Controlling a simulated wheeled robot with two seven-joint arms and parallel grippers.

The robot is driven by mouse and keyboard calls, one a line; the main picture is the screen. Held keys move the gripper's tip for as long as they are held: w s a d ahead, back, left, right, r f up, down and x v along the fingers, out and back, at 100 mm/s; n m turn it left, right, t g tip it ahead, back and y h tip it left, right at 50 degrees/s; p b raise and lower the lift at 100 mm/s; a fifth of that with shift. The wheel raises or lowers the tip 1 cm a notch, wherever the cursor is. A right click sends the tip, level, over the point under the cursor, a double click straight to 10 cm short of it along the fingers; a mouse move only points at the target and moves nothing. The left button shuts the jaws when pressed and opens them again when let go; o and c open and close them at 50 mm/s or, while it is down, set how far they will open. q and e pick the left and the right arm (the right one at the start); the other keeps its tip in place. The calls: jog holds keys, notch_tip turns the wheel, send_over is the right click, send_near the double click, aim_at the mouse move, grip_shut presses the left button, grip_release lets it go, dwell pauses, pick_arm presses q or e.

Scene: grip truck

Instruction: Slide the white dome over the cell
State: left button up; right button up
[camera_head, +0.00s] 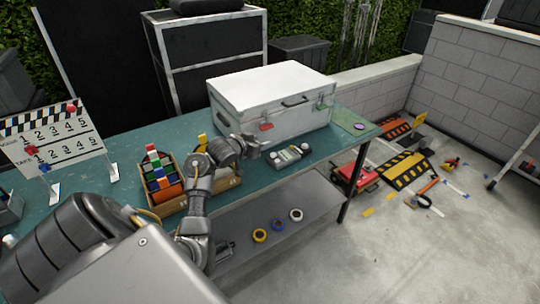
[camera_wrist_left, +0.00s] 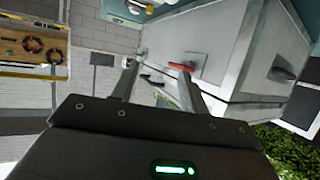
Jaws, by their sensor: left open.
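A small grey meter (camera_head: 290,154) lies near the front edge of the green table, just right of my left gripper. Pale round parts show on it, but at this size I cannot tell the white dome from the cell. My left gripper (camera_head: 251,146) is in front of the white case, close to the meter. In the left wrist view its fingers (camera_wrist_left: 155,80) are apart with nothing between them. A grey and white thing (camera_wrist_left: 135,9), perhaps the meter, is cut off at the top of that view. My right gripper does not show.
The white case (camera_head: 270,95) stands right behind the gripper. A wooden box of coloured blocks (camera_head: 163,180) is to the left, with a clapperboard (camera_head: 50,140) beyond. Tape rolls (camera_head: 278,224) lie on the lower shelf (camera_head: 310,195). The table's right end is mostly clear.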

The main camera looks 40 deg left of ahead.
pick_arm(q)
send_near(273, 153)
jog(key=shift+w+f, duration=0.15)
jog(key=x, duration=0.7)
jog(key=shift+w+p, duration=0.15)
jog(key=shift+p, duration=0.15)
jog(key=shift+c, duration=0.4)
grip_shut()
